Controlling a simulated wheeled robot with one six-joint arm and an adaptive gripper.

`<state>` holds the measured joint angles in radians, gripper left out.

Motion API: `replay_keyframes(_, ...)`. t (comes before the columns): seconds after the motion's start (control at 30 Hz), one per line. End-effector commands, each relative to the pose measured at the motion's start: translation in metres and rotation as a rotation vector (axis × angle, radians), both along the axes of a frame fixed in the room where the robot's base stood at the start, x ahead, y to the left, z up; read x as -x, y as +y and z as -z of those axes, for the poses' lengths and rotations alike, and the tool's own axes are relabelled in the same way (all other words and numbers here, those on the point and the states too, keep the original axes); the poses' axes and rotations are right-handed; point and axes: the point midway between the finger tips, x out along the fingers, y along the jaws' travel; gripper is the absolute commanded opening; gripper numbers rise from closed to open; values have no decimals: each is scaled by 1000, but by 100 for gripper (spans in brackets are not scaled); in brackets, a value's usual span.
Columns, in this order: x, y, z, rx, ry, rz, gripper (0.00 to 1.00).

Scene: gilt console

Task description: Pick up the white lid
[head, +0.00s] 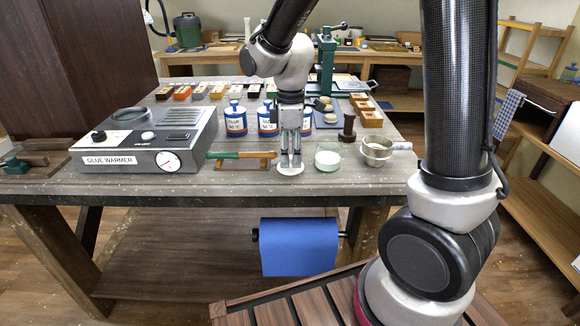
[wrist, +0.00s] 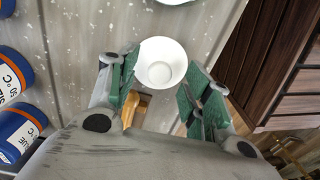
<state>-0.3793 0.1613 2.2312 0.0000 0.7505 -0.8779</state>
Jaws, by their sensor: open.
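The white lid (head: 290,171) is a small round disc lying on the workbench near its front edge. In the wrist view the lid (wrist: 161,62) shows whole, with a raised rim and a paler inner circle. My gripper (head: 291,160) points straight down just over the lid. In the wrist view my gripper (wrist: 158,90) is open, its green-padded fingers apart on either side, with the lid showing beyond and between them. Nothing is held. The exact height of the fingertips above the lid cannot be told.
A glass jar (head: 327,158) with white contents stands close right, with a metal pot (head: 377,151) beyond. A green-handled tool (head: 241,155) lies left, near the glue warmer (head: 150,138). Blue-and-white cans (head: 236,120) stand behind. The bench's front edge (head: 230,197) is near.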

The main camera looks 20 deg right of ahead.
Motion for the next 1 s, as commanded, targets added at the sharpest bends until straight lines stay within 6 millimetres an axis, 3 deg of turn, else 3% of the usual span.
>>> replay_keyframes(0.13, 0, 0, 16, 1, 1, 0, 49)
replay_keyframes(0.37, 0, 0, 18, -1, -1, 0, 49)
replay_keyframes(0.6, 0, 1, 18, -1, -1, 1, 9)
replay_keyframes(1.0, 0, 1, 15, -1, -1, 1, 7)
